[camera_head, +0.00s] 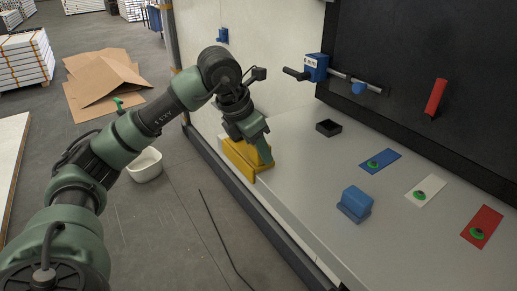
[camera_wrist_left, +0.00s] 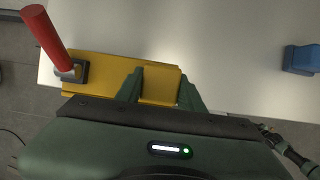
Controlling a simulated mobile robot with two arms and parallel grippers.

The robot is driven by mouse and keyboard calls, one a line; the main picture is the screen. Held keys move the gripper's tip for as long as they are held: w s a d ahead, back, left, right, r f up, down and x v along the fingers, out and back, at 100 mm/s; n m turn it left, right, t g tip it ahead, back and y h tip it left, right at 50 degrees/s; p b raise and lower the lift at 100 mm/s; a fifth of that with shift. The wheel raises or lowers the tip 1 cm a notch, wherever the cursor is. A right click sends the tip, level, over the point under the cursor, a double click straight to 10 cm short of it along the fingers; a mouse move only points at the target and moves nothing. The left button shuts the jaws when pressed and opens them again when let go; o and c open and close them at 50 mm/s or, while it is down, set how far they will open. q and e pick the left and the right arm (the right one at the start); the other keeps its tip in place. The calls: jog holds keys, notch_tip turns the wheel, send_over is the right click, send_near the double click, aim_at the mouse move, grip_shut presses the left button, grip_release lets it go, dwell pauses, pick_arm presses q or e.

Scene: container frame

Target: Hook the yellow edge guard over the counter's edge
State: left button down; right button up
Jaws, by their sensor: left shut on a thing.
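The yellow edge guard (camera_head: 238,158) is at the far left part of the pale counter's front edge (camera_head: 292,218). My left gripper (camera_head: 264,153) is shut on it, pointing down. In the left wrist view the guard (camera_wrist_left: 105,70) spans between and beyond the fingers of the left gripper (camera_wrist_left: 160,88), along the counter edge. Its upper part overlaps the white top (camera_wrist_left: 225,50). I cannot tell whether it rests on the top or its lip is over the edge; the gripper hides part of it. My right gripper is not in view.
A small black tray (camera_head: 328,128), a blue block (camera_head: 355,203) and coloured plates with green buttons are on the counter. A white bin (camera_head: 145,165) stands on the floor.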

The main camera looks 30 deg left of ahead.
pick_arm(q)
jog(key=shift+r, duration=0.1)
jog(key=c, duration=0.8)
grip_release()
jog(key=b+v, duration=0.1)
jog(key=v, duration=0.6)
jog(key=shift+s+r, duration=0.15)
jog(key=shift+r, duration=0.15)
